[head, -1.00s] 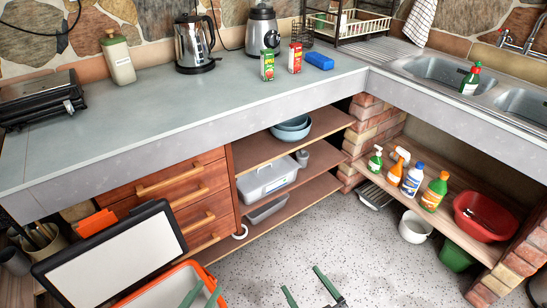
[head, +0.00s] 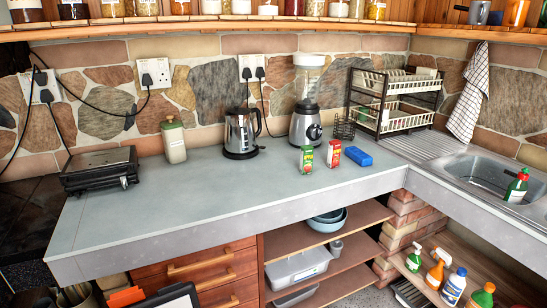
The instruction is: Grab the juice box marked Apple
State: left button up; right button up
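The green juice box (head: 306,158) stands upright on the grey worktop (head: 215,205), in front of the blender; its small print is hard to read, but it looks like the Apple one. A red juice box (head: 333,153) stands upright just to its right, apart from it. Neither of my grippers shows in the head view now.
A blue block-like item (head: 359,156) lies right of the boxes. The kettle (head: 241,134), blender (head: 306,122) and dish rack (head: 396,104) stand behind. The front worktop is clear.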

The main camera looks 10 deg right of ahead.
aim_at(307, 152)
jog(key=i+l+u, duration=0.3)
jog(key=l, duration=0.25)
jog(key=l+u, duration=0.15)
jog(key=l, duration=0.15)
jog(key=i+l, duration=0.1)
jog(key=l, duration=0.2)
jog(key=i+l+u, duration=0.1)
jog(key=l, duration=0.2)
jog(key=i+l, duration=0.1)
jog(key=l, duration=0.2)
